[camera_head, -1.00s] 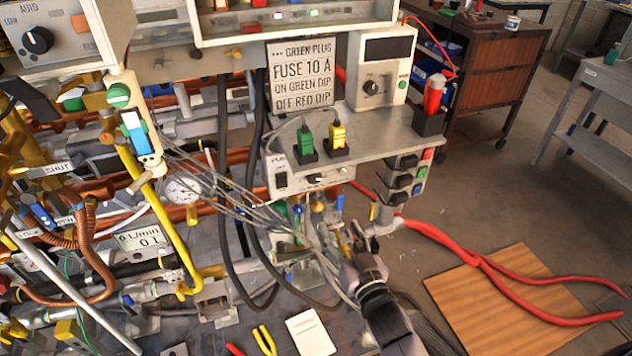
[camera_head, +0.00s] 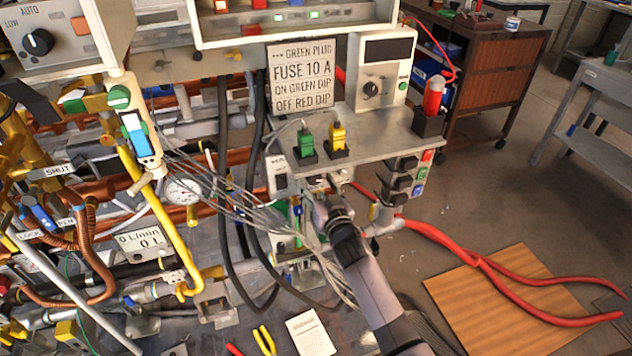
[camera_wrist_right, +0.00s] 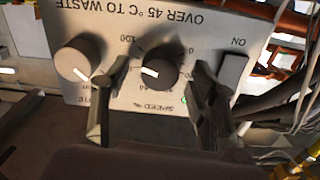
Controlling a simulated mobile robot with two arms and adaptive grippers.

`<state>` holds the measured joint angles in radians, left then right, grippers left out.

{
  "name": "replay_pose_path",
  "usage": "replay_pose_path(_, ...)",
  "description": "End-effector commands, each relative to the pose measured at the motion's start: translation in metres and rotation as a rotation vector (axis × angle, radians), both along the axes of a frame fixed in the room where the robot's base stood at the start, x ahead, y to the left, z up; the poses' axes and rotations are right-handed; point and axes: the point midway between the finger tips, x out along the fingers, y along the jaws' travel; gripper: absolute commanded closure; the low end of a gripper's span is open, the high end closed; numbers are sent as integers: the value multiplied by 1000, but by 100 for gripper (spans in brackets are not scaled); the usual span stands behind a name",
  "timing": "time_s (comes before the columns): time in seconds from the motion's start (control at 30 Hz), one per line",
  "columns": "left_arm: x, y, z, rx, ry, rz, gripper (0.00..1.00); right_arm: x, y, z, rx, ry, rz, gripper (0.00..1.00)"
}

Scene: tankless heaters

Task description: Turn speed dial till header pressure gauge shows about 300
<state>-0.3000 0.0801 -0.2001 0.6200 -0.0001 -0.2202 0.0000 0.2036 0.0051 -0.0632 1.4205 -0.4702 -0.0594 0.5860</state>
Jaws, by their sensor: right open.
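The speed dial (camera_wrist_right: 160,70) is a dark round knob with a white pointer mark on the upside-down panel in the right wrist view, above the "SPEED %" print. My right gripper (camera_wrist_right: 157,76) is open, with one finger on each side of the dial; I cannot tell whether either touches it. In the head view my right gripper (camera_head: 322,203) is at the panel under the small shelf and hides the dial. A round white pressure gauge (camera_head: 183,190) sits among the pipes to the left; its reading is too small to tell. My left gripper is not in view.
Grey cables (camera_head: 230,205) hang left of my right gripper. Green (camera_head: 305,142) and yellow (camera_head: 338,138) plugs stand on the shelf above.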

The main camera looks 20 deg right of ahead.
Motion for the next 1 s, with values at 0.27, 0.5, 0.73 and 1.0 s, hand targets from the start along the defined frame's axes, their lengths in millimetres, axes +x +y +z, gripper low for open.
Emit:
replay_pose_path(0.27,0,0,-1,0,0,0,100,10,1,0,1,0,0,46)
replay_pose_path(0.5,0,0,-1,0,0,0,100,10,1,0,1,0,0,52)
replay_pose_path(0.73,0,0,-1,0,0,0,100,10,1,0,1,0,0,67)
replay_pose_path(1.0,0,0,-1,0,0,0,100,10,1,0,1,0,0,85)
